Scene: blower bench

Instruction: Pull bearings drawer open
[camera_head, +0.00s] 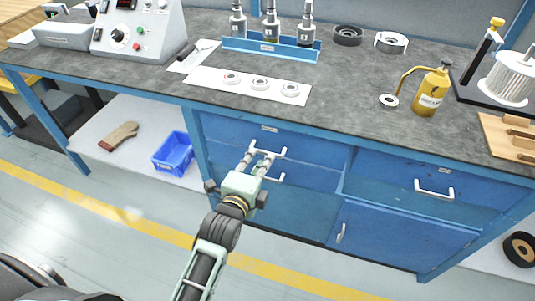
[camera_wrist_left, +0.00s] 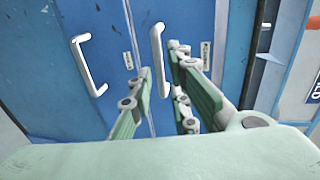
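The blue bench has two stacked drawers on its left side. The upper drawer (camera_head: 215,128) has a white bar handle (camera_head: 267,151) and a small label (camera_head: 270,128), too small to read. A lower white handle (camera_head: 271,177) sits below it. My left gripper (camera_head: 258,160) is in front of these drawers with its fingers apart. In the left wrist view, a white handle (camera_wrist_left: 158,60) shows between the open fingertips (camera_wrist_left: 160,72); whether they touch it I cannot tell. The other handle (camera_wrist_left: 88,65) is clear of the fingers, to the left. My right gripper is out of view.
A right drawer with a white handle (camera_head: 434,191) sits above a cupboard door (camera_head: 390,240). A blue crate (camera_head: 173,154) and a glove (camera_head: 119,136) lie on the lower shelf at left. The bench top (camera_head: 340,105) holds rings, an oil can (camera_head: 430,92) and other parts.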

